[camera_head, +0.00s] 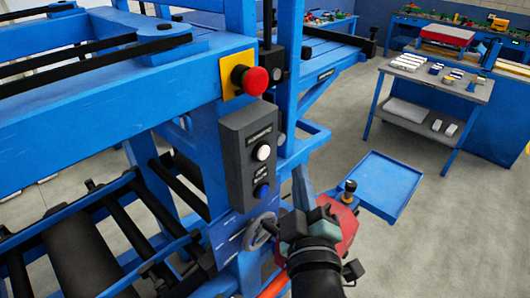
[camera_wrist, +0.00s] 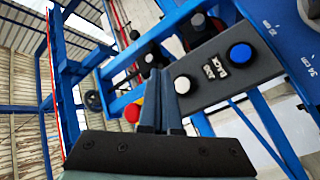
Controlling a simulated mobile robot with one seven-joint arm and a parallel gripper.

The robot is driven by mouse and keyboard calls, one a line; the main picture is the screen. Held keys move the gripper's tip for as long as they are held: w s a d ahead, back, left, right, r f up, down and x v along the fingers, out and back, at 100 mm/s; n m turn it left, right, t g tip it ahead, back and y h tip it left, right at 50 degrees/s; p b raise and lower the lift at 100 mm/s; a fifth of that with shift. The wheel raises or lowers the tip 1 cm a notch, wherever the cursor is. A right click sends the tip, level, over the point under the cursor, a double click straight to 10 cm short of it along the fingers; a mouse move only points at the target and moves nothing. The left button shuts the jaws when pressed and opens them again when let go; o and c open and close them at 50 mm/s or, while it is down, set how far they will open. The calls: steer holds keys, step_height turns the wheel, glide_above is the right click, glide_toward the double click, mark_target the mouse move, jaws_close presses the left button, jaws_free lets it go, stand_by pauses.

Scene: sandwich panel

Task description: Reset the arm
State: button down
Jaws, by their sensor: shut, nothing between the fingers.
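My gripper (camera_head: 301,178) is raised in front of the blue machine, at the lower middle of the head view. Its two narrow fingers are together and hold nothing; they also show in the wrist view (camera_wrist: 162,80). The dark control box (camera_head: 248,155) stands just to the left of my gripper in the head view. The box carries a white button (camera_head: 263,152) and a blue button (camera_head: 262,190). In the wrist view the box (camera_wrist: 215,78) lies to the right of the fingers, with its white button (camera_wrist: 183,85) and blue button (camera_wrist: 240,54).
A red emergency button (camera_head: 252,80) on a yellow plate sits above the box. A handwheel (camera_head: 261,232) is low, left of my arm. A blue tray (camera_head: 385,185) stands right of my gripper. A grey side table (camera_head: 440,85) is farther right, with open floor around it.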

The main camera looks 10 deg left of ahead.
steer(key=shift+r, duration=0.1)
stand_by(0.4)
step_height(320, 180, up, 16)
steer(key=s+a+m+t+b, duration=0.1)
steer(key=s+m+t, duration=0.1)
steer(key=m+t, duration=0.2)
steer(key=s+r+m+t+h, duration=0.1)
steer(key=s+r+m+t, duration=0.1)
steer(key=s+r, duration=0.3)
steer(key=s+r+m+t+h+b, duration=0.1)
steer(key=s+r+m, duration=0.4)
steer(key=r, duration=0.7)
steer(key=shift+s+r+t+h, duration=0.15)
steer(key=shift+s+t+h, duration=0.15)
steer(key=shift+t, duration=0.6)
